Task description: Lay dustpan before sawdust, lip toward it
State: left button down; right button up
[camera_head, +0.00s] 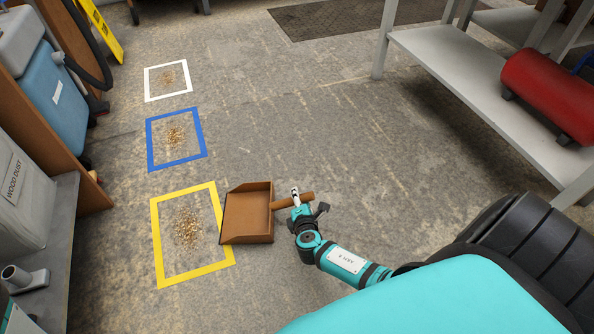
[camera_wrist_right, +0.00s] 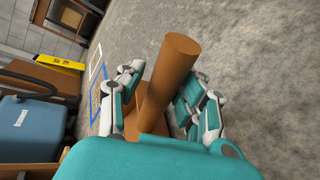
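The brown dustpan (camera_head: 247,214) is at the right edge of the yellow-taped square (camera_head: 163,245). Its open lip faces left toward the sawdust pile (camera_head: 187,229) inside that square, and its handle (camera_head: 282,202) points right. My right gripper (camera_head: 304,202) is at the handle. My left gripper is not in view.
A blue-taped square (camera_head: 151,144) and a white-taped square (camera_head: 149,84), each with sawdust, lie farther back. A grey bench (camera_head: 440,55) with a red tank (camera_head: 550,92) stands right. A wood dust bin (camera_head: 22,195) and blue vacuum (camera_head: 62,105) stand left. The middle floor is clear.

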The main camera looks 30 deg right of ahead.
jog(key=shift+s+a+r, duration=0.15)
jog(key=shift+s, duration=0.15)
jog(key=o, duration=1.4)
